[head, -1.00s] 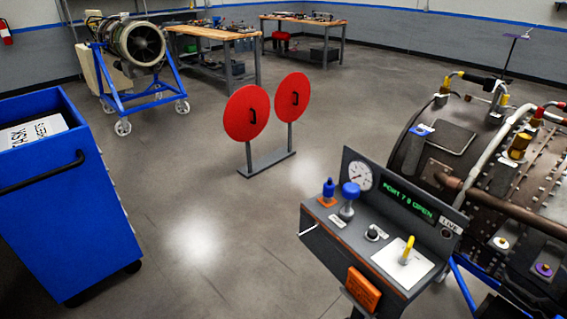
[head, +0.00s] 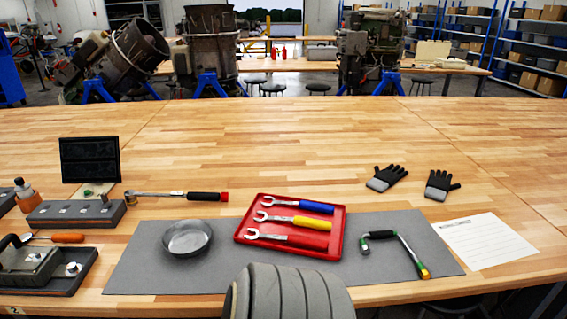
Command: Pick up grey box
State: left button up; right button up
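No plain grey box stands out in the head view. The most box-like grey thing is a low dark grey block (head: 76,212) with several round metal fittings on top, lying at the left of the wooden bench. A dark grey fixture (head: 38,268) sits on a dark base in front of it, at the left edge. Neither of my grippers is in view. A ribbed grey rounded shape rises at the bottom middle and covers part of the mat's front edge; I cannot tell what it is.
On the wooden bench (head: 300,140), a grey mat (head: 140,270) carries a round metal dish (head: 187,238), a red tray (head: 262,205) of wrenches and a bent-handled tool (head: 398,250). Black gloves (head: 440,184) and paper (head: 485,242) lie right. A black panel (head: 90,159) stands left. The bench's far half is clear.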

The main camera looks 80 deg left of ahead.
aim_at(14, 271)
jog(key=u, duration=4.55)
jog(key=i+j, duration=0.1)
jog(key=j, duration=0.4)
jog(key=i+j, duration=0.1)
jog(key=j, duration=0.4)
